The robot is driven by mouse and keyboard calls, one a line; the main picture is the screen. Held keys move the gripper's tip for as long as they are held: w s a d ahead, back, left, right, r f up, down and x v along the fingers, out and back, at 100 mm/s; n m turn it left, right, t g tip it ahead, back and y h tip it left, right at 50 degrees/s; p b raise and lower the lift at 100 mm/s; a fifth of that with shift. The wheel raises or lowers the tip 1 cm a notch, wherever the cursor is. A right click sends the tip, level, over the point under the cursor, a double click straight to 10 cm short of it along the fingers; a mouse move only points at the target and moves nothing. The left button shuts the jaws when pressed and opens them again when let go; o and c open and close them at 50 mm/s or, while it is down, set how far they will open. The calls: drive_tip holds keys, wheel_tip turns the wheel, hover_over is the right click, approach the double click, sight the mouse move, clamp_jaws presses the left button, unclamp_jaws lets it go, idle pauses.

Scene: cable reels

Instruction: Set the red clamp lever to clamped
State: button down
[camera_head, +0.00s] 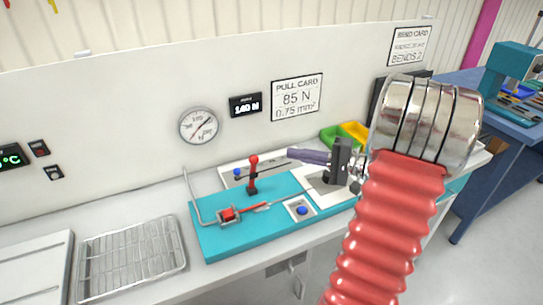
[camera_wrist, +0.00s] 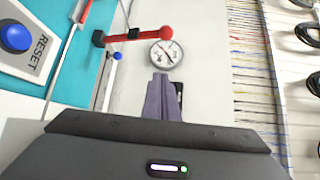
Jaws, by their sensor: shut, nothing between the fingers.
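The red clamp lever (camera_head: 253,172) stands upright with a round red knob on a dark base on the teal plate (camera_head: 225,242). In the wrist view the lever (camera_wrist: 145,35) lies sideways across the upper part of the picture, its knob to the right. My gripper (camera_head: 291,154) is shut and empty, its purple fingers together. It is to the right of the lever at about knob height, apart from it. In the wrist view my gripper (camera_wrist: 160,78) points up toward the lever, with a visible gap. My arm hides the right of the bench.
A blue reset button (camera_head: 302,210) is near the plate's front. A wire rack (camera_head: 132,260) lies to the left. A dial gauge (camera_head: 199,125) hangs on the panel behind.

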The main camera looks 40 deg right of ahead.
sight(253, 173)
drive_tip(key=w+a, duration=0.5)
drive_tip(key=a, duration=0.2)
drive_tip(key=shift+w+a+f, duration=0.2)
drive_tip(key=shift+w+a, duration=0.05)
drive_tip(key=shift+w, duration=0.1)
drive_tip(key=shift+s+d+f, duration=0.1)
drive_tip(key=shift+s, duration=0.05)
idle(0.6)
